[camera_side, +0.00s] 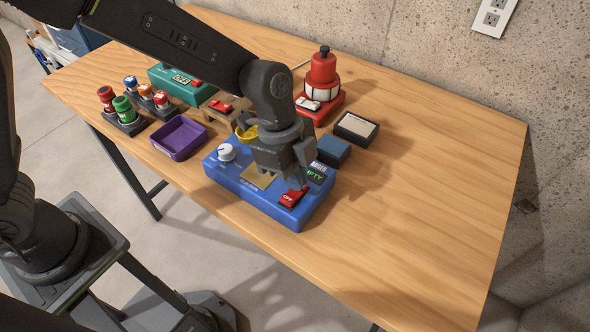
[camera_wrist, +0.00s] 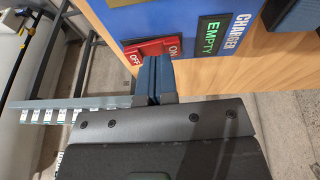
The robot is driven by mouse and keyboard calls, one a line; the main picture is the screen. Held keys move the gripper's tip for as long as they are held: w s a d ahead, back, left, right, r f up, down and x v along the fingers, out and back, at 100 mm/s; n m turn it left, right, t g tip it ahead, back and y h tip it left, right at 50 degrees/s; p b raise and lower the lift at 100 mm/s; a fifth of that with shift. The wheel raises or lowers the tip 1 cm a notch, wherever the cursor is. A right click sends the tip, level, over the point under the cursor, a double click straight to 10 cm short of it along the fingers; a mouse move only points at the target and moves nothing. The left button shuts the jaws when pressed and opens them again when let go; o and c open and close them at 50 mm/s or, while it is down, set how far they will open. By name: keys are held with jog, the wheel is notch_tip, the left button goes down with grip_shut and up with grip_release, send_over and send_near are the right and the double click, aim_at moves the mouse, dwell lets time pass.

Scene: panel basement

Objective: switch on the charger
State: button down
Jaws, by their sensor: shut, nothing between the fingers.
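The charger (camera_side: 240,186) is a blue box on the table with a white knob, a tan pad and a green-lettered display (camera_wrist: 212,37) reading EMPTY beside the word CHARGER. Its red rocker switch (camera_wrist: 152,46), marked OFF and ON, sits at the box's front corner; it also shows in the side view (camera_side: 291,197). In the side view my gripper (camera_side: 299,180) hides part of the charger's top.
A dark blue block (camera_side: 333,151) and a dark tray (camera_side: 357,128) stand just behind the charger. A red device (camera_side: 320,88), a teal box (camera_side: 180,88), a purple bin (camera_side: 179,138) and small bottles (camera_side: 123,106) stand farther off. The table's right side is clear.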

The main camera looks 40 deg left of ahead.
jog(key=shift+w+r, duration=0.1)
jog(key=shift+r, duration=0.45)
jog(key=w+v, duration=0.2)
jog(key=v, duration=1)
jog(key=shift+d+r, duration=0.3)
jog(key=shift+r, duration=0.05)
jog(key=shift+a, duration=0.1)
jog(key=s+a+n+t+y, duration=0.1)
jog(key=s+a+n+t, duration=0.2)
jog(key=s+a+n, duration=0.5)
jog(key=s+a+r+n+t+y, duration=0.1)
jog(key=s+a+n+t+y, duration=0.1)
jog(key=s+a+n, duration=0.6)
jog(key=a+n+t, duration=0.1)
jog(key=a, duration=0.3)
jog(key=shift+r+n, duration=0.25)
jog(key=shift+n, duration=0.15)
jog(key=shift+w, duration=0.1)
